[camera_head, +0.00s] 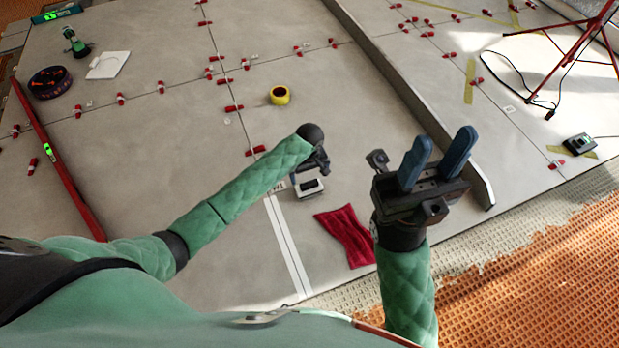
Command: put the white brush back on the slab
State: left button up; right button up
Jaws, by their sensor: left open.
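A small white block with a dark top, which looks like the white brush (309,188), is on the grey slab (190,130) right below my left gripper. My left gripper (313,172) is open and points down at it. The fingers are mostly hidden behind the wrist, and I cannot tell whether they touch the brush. My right gripper (438,158) is raised near the camera at the right, with its two blue fingers apart and nothing between them.
A red cloth (346,236) lies right of the brush. A long grey straightedge (405,95) crosses the right side. A red level (62,172) lies left. A red tripod (570,55) stands at far right.

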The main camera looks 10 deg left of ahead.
pick_arm(q)
jog(key=shift+r+p, duration=0.3)
jog(key=shift+r, duration=1)
jog(key=shift+m, duration=0.3)
